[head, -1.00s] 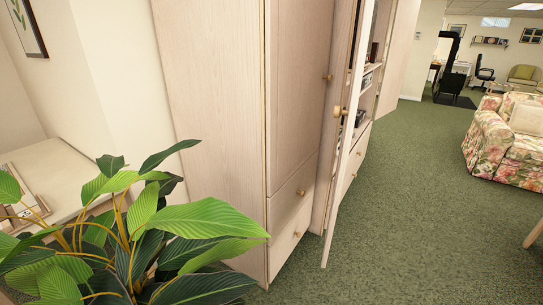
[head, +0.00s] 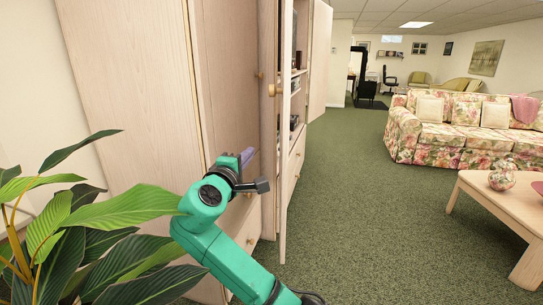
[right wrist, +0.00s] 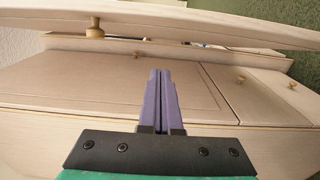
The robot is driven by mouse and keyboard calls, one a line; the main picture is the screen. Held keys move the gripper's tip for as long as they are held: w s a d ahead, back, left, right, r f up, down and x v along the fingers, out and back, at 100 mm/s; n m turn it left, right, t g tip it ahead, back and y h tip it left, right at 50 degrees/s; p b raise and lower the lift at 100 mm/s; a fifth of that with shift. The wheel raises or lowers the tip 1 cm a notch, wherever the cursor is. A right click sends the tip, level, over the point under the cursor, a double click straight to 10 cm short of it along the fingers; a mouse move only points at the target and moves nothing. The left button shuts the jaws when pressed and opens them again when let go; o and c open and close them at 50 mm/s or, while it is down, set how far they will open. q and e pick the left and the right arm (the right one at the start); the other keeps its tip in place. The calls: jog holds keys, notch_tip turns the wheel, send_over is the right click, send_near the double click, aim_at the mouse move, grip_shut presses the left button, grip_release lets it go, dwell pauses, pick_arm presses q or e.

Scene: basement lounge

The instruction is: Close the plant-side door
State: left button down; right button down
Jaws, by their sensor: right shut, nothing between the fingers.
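The plant-side door (head: 284,140) of the pale wood cabinet stands open, seen nearly edge-on, with a round knob (head: 272,90) on its left face. In the right wrist view the door (right wrist: 200,22) spans the top, with its knob (right wrist: 95,31) at the upper left. My right gripper (head: 247,156) is shut and empty, left of the door and in front of the cabinet's closed panel. Its purple fingers (right wrist: 160,80) point toward the door, apart from the knob. My left gripper is not in view.
A leafy plant (head: 110,215) fills the lower left, close to my right arm. A second open door (head: 320,60) stands farther along the cabinet. Green carpet (head: 360,200) is clear right of the door. A coffee table (head: 490,195) and floral sofa (head: 445,137) stand at the right.

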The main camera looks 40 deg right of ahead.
jog(key=w+d+p, duration=0.2)
jog(key=w+d, duration=0.1)
jog(key=d, duration=0.8)
jog(key=shift+d, duration=0.15)
jog(key=shift+s, duration=0.1)
